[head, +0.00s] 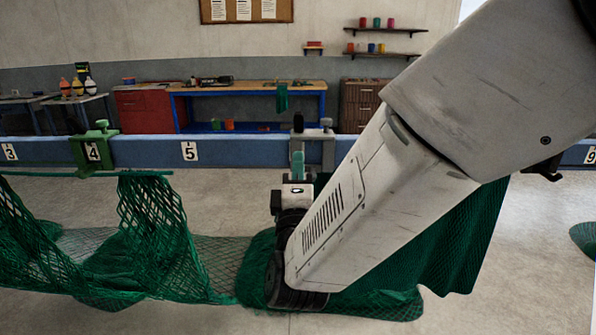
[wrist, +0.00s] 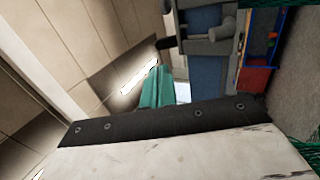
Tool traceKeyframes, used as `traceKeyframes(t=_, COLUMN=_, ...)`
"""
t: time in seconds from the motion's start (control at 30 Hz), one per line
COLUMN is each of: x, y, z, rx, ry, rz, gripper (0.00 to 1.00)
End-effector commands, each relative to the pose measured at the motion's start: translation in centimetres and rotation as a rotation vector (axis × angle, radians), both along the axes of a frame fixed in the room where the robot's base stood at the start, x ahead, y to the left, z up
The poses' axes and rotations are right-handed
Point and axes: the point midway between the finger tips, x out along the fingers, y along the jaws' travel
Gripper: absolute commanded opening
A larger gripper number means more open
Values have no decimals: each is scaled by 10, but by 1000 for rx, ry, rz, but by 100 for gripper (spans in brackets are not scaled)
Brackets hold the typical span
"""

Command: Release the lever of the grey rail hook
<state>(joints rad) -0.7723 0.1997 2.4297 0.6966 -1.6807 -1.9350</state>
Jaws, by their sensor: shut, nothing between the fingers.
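The grey rail hook (head: 327,147) is clamped on the blue rail near the middle of the head view. A dark upright lever (head: 298,123) stands at its left side, and a grey knob tops the clamp. My gripper (head: 297,160) has teal fingers, pressed together and empty, just below the dark lever in the picture. Whether they touch it cannot be told. In the wrist view the shut fingers (wrist: 157,86) point toward the dark lever end (wrist: 166,43), with the grey hook (wrist: 212,36) to the right. My arm hides the rail right of the hook.
The blue rail (head: 240,152) carries number plates, including 5 (head: 190,151). A green hook (head: 96,145) is clamped left at plate 4. Green net (head: 155,225) hangs left and lies on the floor below my arm. A workbench (head: 247,88) stands behind.

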Motion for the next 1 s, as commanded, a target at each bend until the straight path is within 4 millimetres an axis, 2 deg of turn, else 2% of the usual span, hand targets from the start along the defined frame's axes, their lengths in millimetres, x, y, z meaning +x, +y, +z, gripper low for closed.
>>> traceKeyframes(t=0.2, x=43, y=-3, z=23, rx=1, ry=-2, rz=-3, gripper=0)
traceKeyframes(t=0.43, x=75, y=-3, z=40, rx=0, ry=-1, rz=-1, gripper=0)
traceKeyframes(t=0.63, x=86, y=-3, z=46, rx=0, ry=0, rz=0, gripper=0)
traceKeyframes(t=1.0, x=87, y=-3, z=47, rx=0, ry=1, rz=1, gripper=0)
